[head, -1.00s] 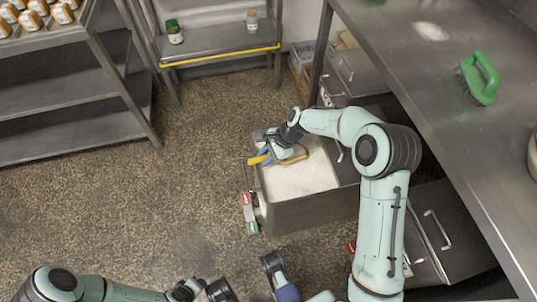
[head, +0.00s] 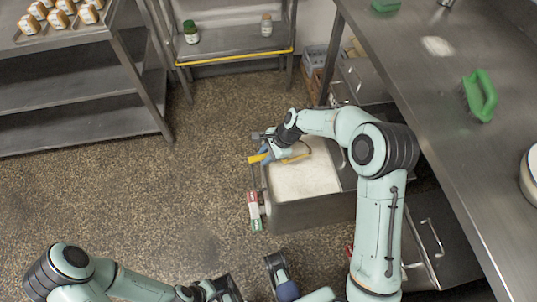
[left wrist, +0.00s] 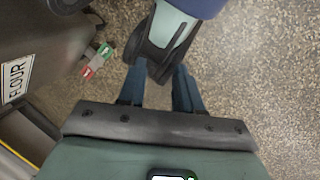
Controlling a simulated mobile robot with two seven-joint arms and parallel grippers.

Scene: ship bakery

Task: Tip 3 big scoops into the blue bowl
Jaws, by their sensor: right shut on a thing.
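The open flour bin (head: 312,213) stands below the counter, with white flour (head: 303,178) in it. My right gripper (head: 266,155) is over the bin's left edge, shut on a tool with yellow parts (head: 257,159), which I take to be the scoop. Its bowl is mostly hidden by the hand, and I cannot tell how full it is. My left gripper is low in the head view; in the left wrist view its dark blue fingers (left wrist: 158,90) are apart and empty. I see no clearly blue bowl; a pale bowl with a dark rim (head: 530,178) is cut off at the right.
A red and green clip (head: 254,210) hangs at the bin's left corner. Open floor (head: 150,200) lies left.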

